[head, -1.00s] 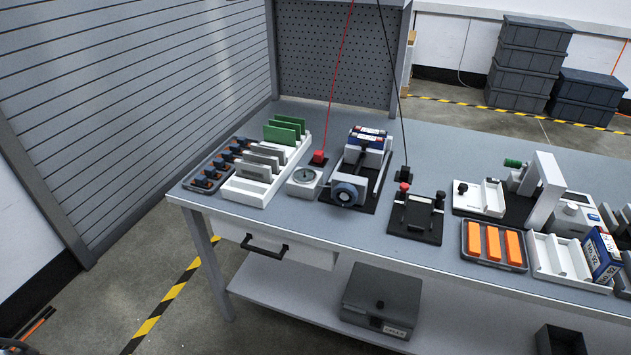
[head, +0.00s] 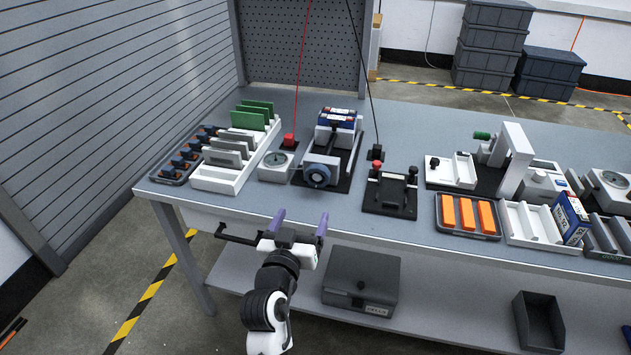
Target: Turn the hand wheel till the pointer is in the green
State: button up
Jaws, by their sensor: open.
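The hand wheel (head: 317,175) is a round blue-grey wheel on the front of a grey and white clamp-like device (head: 325,158) on a dark base plate. A dial gauge (head: 277,162) with a round face in a white box stands just left of it; its pointer and any green zone are too small to read. My gripper (head: 300,221) has two purple fingertips, spread apart and empty. In the picture it is below the hand wheel, at the bench's front edge, and touches nothing that I can see.
A white rack (head: 210,180) with green and grey plates stands left of the dial. A black fixture (head: 390,198) with a red knob stands to the right, then a tray (head: 467,232) of orange blocks. A drawer handle (head: 232,236) sticks out below the bench edge.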

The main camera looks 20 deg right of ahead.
aim_at(316, 179)
jog(key=p+x, duration=0.3)
jog(key=x, duration=0.9)
jog(key=shift+r, duration=0.2)
jog(key=shift+w+d+f, duration=0.1)
jog(key=shift+w+d, duration=0.25)
jog(key=shift+w, duration=0.25)
jog(key=shift+c, duration=0.5)
jog(key=c, duration=0.9)
jog(key=shift+f+b, duration=0.1)
jog(key=shift+b, duration=0.25)
